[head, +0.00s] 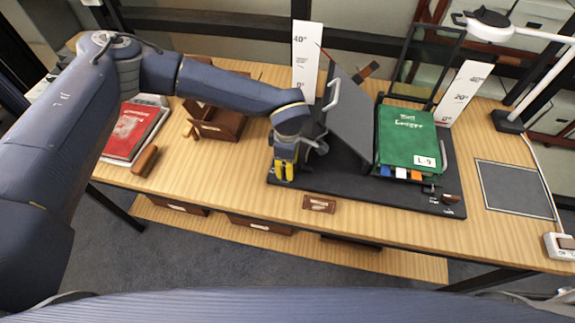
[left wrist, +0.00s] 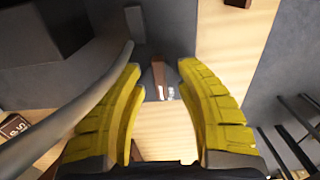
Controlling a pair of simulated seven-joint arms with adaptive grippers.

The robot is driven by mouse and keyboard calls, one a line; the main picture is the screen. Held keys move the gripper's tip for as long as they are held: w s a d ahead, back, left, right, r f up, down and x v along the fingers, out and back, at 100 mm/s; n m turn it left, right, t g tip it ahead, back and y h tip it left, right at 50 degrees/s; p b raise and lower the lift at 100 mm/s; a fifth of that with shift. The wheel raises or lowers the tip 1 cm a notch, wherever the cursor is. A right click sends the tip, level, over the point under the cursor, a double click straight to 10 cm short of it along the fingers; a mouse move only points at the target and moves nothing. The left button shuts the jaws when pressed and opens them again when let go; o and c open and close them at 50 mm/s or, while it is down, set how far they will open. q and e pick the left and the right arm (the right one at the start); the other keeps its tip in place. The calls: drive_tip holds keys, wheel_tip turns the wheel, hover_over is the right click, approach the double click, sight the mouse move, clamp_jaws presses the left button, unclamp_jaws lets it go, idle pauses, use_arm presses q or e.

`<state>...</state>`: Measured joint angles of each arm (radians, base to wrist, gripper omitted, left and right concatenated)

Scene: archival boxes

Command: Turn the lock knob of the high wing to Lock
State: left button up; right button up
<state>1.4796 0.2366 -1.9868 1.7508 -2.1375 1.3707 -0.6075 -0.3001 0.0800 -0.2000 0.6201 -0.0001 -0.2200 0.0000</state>
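The book cradle (head: 330,187) is a dark base with two wings. Its left wing (head: 349,112) is a grey panel raised steeply; the right wing lies lower under a green ledger (head: 408,138). My left gripper (head: 285,172) is over the base's front left corner, pointing down. In the left wrist view, its yellow fingers (left wrist: 160,100) are open, on either side of a brown knob (left wrist: 158,76) with small white lettering beside it, too small to read. I see no clear contact. A similar brown knob (head: 451,198) is at the front right corner. My right gripper is out of view.
Scale boards (head: 305,60) stand behind the cradle. A red book (head: 130,130), a brown block (head: 145,160) and a brown box (head: 217,122) are at left. A small brown plate (head: 319,204) lies in front. A lamp (head: 508,120) and grey mat (head: 514,188) are at right.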

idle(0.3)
use_arm(q)
clamp_jaws()
drive_tip(key=shift+n, duration=0.3)
drive_tip(key=n, duration=0.3)
drive_tip(key=shift+f+n, duration=0.1)
drive_tip(key=shift+n, duration=0.3)
drive_tip(key=n, duration=0.4)
drive_tip(key=shift+n, duration=0.3)
drive_tip(key=n, duration=0.4)
drive_tip(key=shift+n, duration=2.5)
